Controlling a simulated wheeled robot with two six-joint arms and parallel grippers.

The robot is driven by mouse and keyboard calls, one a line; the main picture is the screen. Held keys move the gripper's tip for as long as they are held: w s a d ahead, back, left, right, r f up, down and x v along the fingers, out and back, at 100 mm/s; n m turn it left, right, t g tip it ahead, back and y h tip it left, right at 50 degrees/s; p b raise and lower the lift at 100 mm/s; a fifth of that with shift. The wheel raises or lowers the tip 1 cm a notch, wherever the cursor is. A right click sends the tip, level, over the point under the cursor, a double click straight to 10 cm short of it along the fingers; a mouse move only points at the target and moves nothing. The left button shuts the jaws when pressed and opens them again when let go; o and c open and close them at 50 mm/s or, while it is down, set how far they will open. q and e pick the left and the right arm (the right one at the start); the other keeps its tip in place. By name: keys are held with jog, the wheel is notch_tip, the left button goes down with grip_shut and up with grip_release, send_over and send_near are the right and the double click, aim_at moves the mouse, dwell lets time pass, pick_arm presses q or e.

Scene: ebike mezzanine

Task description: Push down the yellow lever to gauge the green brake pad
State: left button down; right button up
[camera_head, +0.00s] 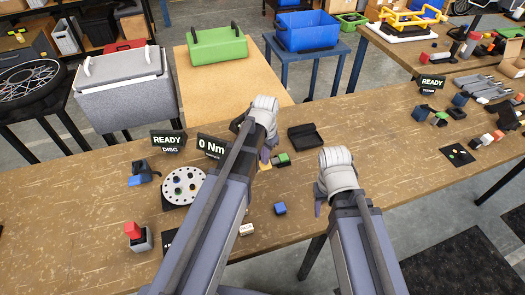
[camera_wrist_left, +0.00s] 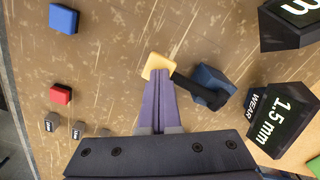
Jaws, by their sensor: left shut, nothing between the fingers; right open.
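The yellow lever end (camera_wrist_left: 157,65) lies just ahead of my left gripper (camera_wrist_left: 158,76) in the left wrist view. A black arm joins it to a blue base (camera_wrist_left: 208,82). The purple fingers are shut and empty, their tips overlapping the yellow end's near edge; contact cannot be told. In the head view the yellow end (camera_head: 265,167) shows just below my left gripper (camera_head: 264,154). A green piece (camera_head: 283,159), possibly the brake pad, is right beside it. A WEAR display (camera_wrist_left: 279,120) reads 1.5 mm. My right gripper (camera_head: 318,205) is open and empty above the bench front.
A black open box (camera_head: 305,136) stands behind the green piece. A blue block (camera_head: 280,208) and a white block (camera_head: 246,229) lie nearer the front. A disc fixture (camera_head: 184,187) and a red button (camera_head: 132,229) stand left. Bare bench (camera_head: 80,225) lies at far left.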

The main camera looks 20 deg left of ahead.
pick_arm(q)
notch_tip(320, 180, up, 8)
jog(key=p, duration=0.7)
jog(key=shift+f, duration=0.25)
dwell(0.4)
jog(key=shift+n+y, duration=0.6)
jog(key=s+d+f+b, duration=0.1)
jog(key=s+d, duration=0.2)
jog(key=s, duration=0.1)
jog(key=s+d+f+b, duration=0.2)
jog(key=s+d, duration=0.1)
jog(key=s, duration=0.2)
jog(key=s+d+f+b, duration=0.1)
jog(key=s+d, duration=0.3)
jog(key=shift+s+f+b, duration=0.4)
jog(key=shift+s+d, duration=0.25)
